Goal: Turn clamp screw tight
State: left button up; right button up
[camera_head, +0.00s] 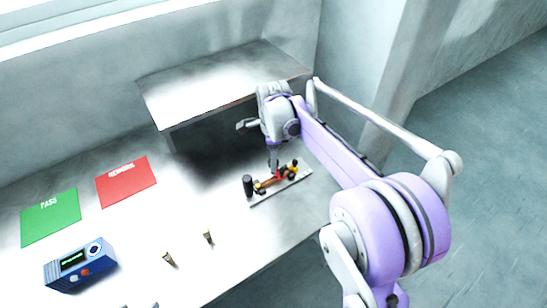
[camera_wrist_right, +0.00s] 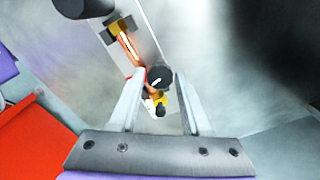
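The clamp fixture, a pale bar (camera_head: 262,197) with a black cylinder (camera_head: 248,186) at its left end and orange, red and yellow parts, lies on the bench. In the right wrist view a round black knob (camera_wrist_right: 160,77) with a white mark shows on it, likely the clamp screw's head. My right gripper (camera_head: 274,165) points down over the fixture. In the wrist view its two fingers (camera_wrist_right: 160,88) stand on either side of the knob, seemingly with small gaps. Small grey slivers (camera_head: 154,305) at the head view's bottom edge may be my left gripper's tips.
A raised grey shelf (camera_head: 215,75) stands behind the fixture. A red mat (camera_head: 126,183), a green mat (camera_head: 50,218) and a blue device (camera_head: 80,265) with a display are on the left. Two small brass-and-dark pieces (camera_head: 169,259) (camera_head: 208,237) stand near the front. The bench between is clear.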

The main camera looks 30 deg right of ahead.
jog(key=o, duration=0.3)
pick_arm(q)
jog(key=shift+w+r+p, duration=0.1)
jog(key=shift+r+p, duration=0.3)
jog(key=shift+r, duration=0.05)
pick_arm(e)
notch_tip(320, 180, up, 11)
jog(key=shift+f, duration=0.1)
dwell(0.3)
